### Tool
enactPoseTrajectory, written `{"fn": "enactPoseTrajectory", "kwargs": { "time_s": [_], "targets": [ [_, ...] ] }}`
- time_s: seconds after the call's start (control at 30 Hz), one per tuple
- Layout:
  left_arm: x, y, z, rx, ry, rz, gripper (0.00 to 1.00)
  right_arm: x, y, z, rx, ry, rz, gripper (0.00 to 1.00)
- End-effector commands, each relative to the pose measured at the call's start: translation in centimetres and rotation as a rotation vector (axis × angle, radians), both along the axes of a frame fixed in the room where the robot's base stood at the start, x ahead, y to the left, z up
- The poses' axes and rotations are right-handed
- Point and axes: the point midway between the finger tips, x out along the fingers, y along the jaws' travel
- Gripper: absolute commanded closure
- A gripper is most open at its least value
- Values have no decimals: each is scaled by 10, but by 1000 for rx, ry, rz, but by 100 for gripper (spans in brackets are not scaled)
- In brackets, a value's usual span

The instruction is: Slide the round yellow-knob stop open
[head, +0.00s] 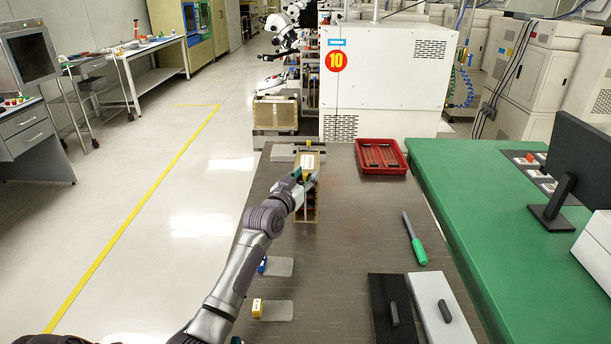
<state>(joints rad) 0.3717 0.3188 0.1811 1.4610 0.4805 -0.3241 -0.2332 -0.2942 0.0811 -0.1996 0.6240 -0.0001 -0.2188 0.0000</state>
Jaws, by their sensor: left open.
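A small yellow knob (309,143) shows just beyond the far end of a wooden box (312,211); its shape is too small to tell. My right gripper is not in view.
A blue knob (262,265) sits by a second grey plate (280,266). A red tray (381,157) stands at the back right. A green-handled tool (415,240) and a black (383,320) and a white slab (436,300) with handles lie at right. The middle of the table is clear.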

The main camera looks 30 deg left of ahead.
Motion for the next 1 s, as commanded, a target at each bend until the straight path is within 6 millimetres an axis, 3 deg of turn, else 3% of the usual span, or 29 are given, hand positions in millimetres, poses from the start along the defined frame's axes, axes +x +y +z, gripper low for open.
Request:
{"fn": "enactPoseTrajectory", "kwargs": {
  "time_s": [0.33, 0.6, 0.77, 1.0],
  "targets": [
    [4, 0, 0, 0, 0, 0, 58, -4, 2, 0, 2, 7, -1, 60],
    [4, 0, 0, 0, 1, 0, 100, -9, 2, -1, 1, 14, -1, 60],
    [7, -4, 1, -2, 1, -1, 100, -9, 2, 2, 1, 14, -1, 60],
    [23, -32, 0, -3, 3, -1, 100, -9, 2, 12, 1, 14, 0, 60]
  ]
}}
